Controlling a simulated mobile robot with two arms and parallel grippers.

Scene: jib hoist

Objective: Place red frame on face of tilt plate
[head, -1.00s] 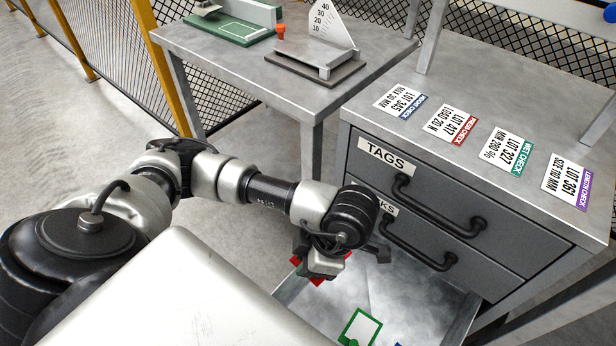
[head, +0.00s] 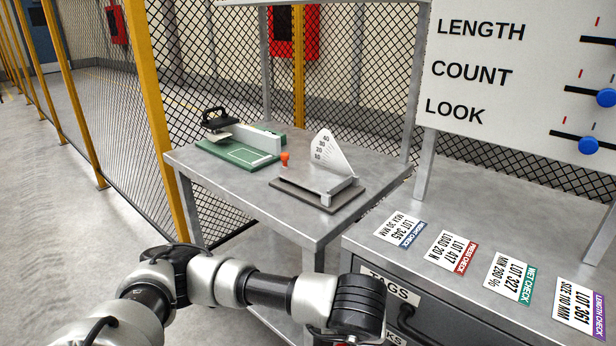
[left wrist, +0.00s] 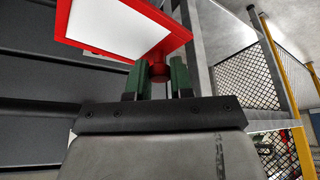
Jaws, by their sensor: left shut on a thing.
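The red frame (left wrist: 180,30) with a white panel shows large at the top of the left wrist view. My left gripper (left wrist: 158,80) is shut on the red stem under this frame, with its green-padded fingers on either side. In the head view the gripper is hidden below my arm at the bottom edge. The tilt plate (head: 312,190) sits on the grey side table, with a white angle scale at its back and a dark base. It stands beyond my left arm, clear of the frame. My right gripper is not in view.
A green fixture (head: 240,152) with a black handle and an orange knob (head: 285,158) are on the side table (head: 240,205). Several lot cards lie on the drawer cabinet (head: 470,225) at right. A board (head: 510,80) with blue sliders stands behind it. Mesh fencing is at the back.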

